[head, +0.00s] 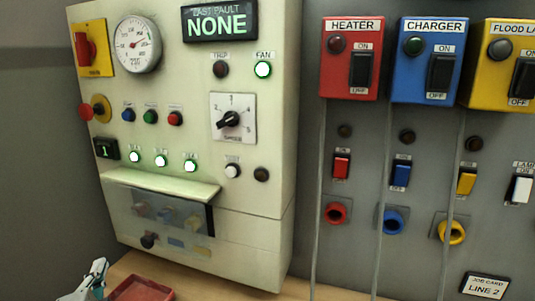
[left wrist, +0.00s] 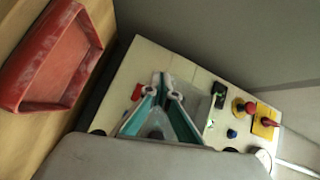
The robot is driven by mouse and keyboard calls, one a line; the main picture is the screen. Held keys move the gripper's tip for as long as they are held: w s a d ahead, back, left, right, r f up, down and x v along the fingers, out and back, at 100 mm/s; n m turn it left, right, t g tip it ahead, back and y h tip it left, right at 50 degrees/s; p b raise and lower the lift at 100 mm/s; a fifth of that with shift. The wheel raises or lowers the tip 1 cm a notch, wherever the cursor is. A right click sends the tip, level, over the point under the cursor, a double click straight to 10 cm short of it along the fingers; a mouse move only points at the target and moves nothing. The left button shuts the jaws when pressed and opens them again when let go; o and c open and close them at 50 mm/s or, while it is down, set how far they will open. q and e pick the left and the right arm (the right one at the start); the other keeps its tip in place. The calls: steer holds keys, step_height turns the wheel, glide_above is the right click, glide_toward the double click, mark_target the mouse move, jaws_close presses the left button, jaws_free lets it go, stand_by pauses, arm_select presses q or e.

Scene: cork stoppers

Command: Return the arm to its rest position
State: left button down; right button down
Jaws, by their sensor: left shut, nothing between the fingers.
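My left gripper (head: 93,279) shows at the bottom left of the head view, just left of the red tray (head: 143,288). In the left wrist view its teal-edged fingers (left wrist: 166,88) come together at the tips, with nothing held between them. The cream control panel (head: 190,190) stands behind it, apart from the fingers in the head view. The rest of the left arm is cut off by the frame. My right gripper is in neither view. No cork stopper can be made out.
The red tray (left wrist: 90,25) lies on the wooden bench at the upper left of the wrist view. The panel carries knobs, lamps and a jutting ledge (head: 160,182). Red, blue and yellow switch boxes (head: 348,90) with hanging cables fill the right. A job card stands at the lower right.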

arm_select(q)
steer(key=s+f+n+g+h, duration=0.3)
steer(key=s+f+g, duration=0.6)
steer(key=s+f, duration=1.15)
steer(key=w+d+f+n+t+h, duration=0.1)
steer(key=w+d+f+h, duration=0.1)
steer(key=d+f, duration=0.5)
steer(key=w+d+f+n+t+h, duration=0.2)
steer(key=d+f+h, duration=0.2)
steer(key=d+f, duration=0.4)
steer(key=shift+d+f+n+t, duration=0.15)
steer(key=shift+d+n+t, duration=0.15)
steer(key=shift+d, duration=0.6)
